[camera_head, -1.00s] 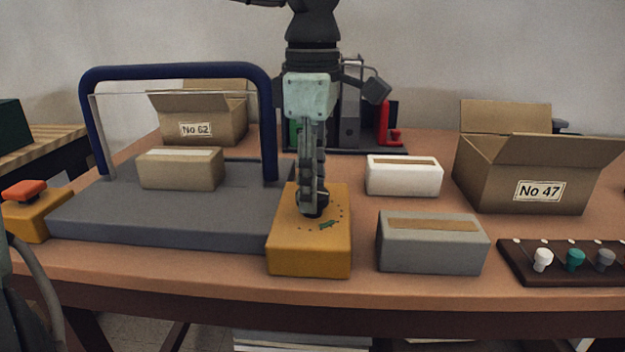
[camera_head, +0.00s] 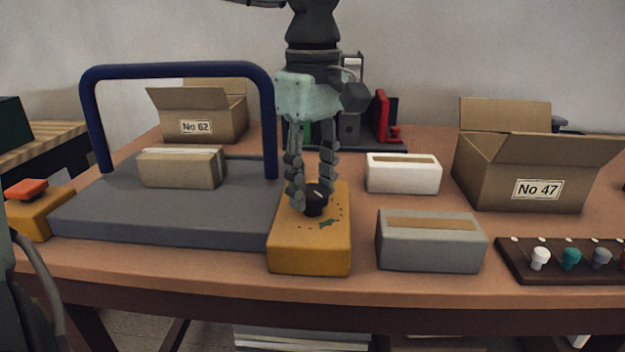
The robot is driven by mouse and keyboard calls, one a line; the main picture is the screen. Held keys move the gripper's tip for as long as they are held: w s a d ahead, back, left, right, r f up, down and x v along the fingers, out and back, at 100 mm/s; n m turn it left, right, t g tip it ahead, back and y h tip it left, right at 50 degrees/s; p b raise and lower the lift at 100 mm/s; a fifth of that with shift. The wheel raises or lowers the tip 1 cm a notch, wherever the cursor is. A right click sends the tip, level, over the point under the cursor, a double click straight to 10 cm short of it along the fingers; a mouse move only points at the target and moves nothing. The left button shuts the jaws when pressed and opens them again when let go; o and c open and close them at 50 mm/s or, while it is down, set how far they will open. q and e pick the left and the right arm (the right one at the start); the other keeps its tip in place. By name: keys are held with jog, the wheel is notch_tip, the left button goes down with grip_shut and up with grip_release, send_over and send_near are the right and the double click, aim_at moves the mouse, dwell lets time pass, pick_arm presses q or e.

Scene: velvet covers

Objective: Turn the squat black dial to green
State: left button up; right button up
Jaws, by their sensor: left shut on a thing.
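The squat black dial (camera_head: 315,203) sits on top of a yellow box (camera_head: 310,252) near the table's front middle. A pale pointer line shows on its top; I cannot tell which end points. A green mark (camera_head: 328,224) lies on the box top in front of the dial, among small dark dots around it. My left gripper (camera_head: 312,198) comes down from above, its two fingers on the dial's left and right sides, shut on it. The fingers hide part of the dial's sides. My right gripper is not in view.
A grey platform with a blue arch (camera_head: 180,71) stands close on the left, a small carton (camera_head: 180,168) on it. A grey box (camera_head: 430,243) and white box (camera_head: 402,174) stand right. Carton No 47 (camera_head: 525,180) and a knob rail (camera_head: 518,262) are further right.

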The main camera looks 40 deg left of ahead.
aim_at(312, 190)
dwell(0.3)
pick_arm(q)
jog(key=o, duration=1.2)
jog(key=shift+c, duration=0.2)
notch_tip(312, 190, up, 12)
